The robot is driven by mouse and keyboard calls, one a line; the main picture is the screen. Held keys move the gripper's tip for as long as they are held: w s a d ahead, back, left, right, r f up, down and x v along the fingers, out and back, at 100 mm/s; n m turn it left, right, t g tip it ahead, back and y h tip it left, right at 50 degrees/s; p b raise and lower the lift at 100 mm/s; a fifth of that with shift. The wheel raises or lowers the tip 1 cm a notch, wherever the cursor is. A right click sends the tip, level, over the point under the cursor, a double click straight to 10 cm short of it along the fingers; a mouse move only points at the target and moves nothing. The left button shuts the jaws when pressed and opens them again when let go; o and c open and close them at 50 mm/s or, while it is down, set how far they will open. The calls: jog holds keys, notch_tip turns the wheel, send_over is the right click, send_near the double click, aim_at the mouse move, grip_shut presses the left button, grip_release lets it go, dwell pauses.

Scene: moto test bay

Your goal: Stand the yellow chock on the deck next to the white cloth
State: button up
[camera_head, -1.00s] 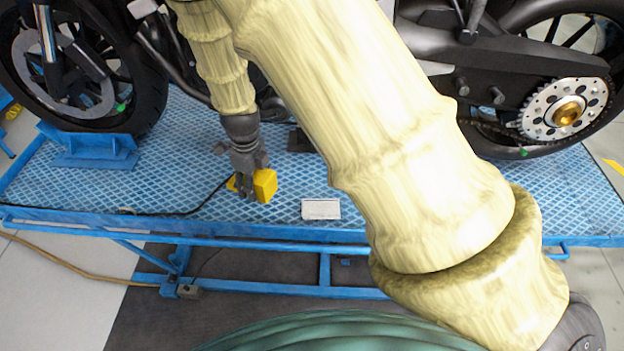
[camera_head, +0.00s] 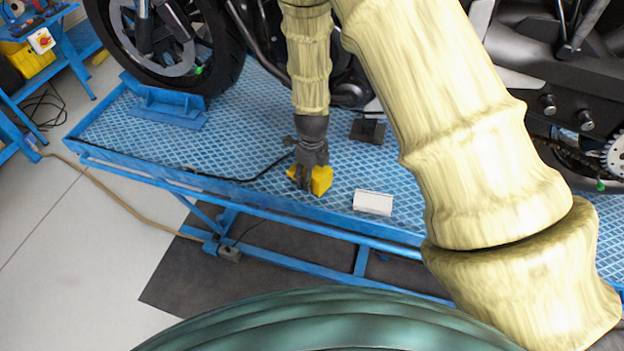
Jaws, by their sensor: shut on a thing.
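The yellow chock (camera_head: 322,180) is in my gripper (camera_head: 306,184), low over the near part of the blue deck (camera_head: 235,150). My gripper is shut on it and points down, hiding its middle. I cannot tell whether the chock touches the deck. The white cloth (camera_head: 373,203) lies as a small flat block near the deck's front edge, to the right of the chock, with a short gap of bare deck between them.
A motorcycle (camera_head: 200,50) stands on the deck behind. A blue wheel clamp (camera_head: 165,105) is at the left and a dark stand foot (camera_head: 368,130) behind the cloth. A black cable (camera_head: 255,175) runs left of my gripper. Deck left of the chock is mostly clear.

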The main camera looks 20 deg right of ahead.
jog(key=shift+s+f, duration=0.3)
jog(key=shift+f, duration=0.4)
jog(key=shift+w+f, duration=0.25)
jog(key=shift+f, duration=0.4)
jog(key=shift+s+r, duration=0.15)
jog(key=o, duration=1.3)
jog(key=shift+f, duration=0.2)
jog(key=shift+r, duration=0.15)
jog(key=shift+r+b, duration=1)
jog(key=shift+r, duration=5.05)
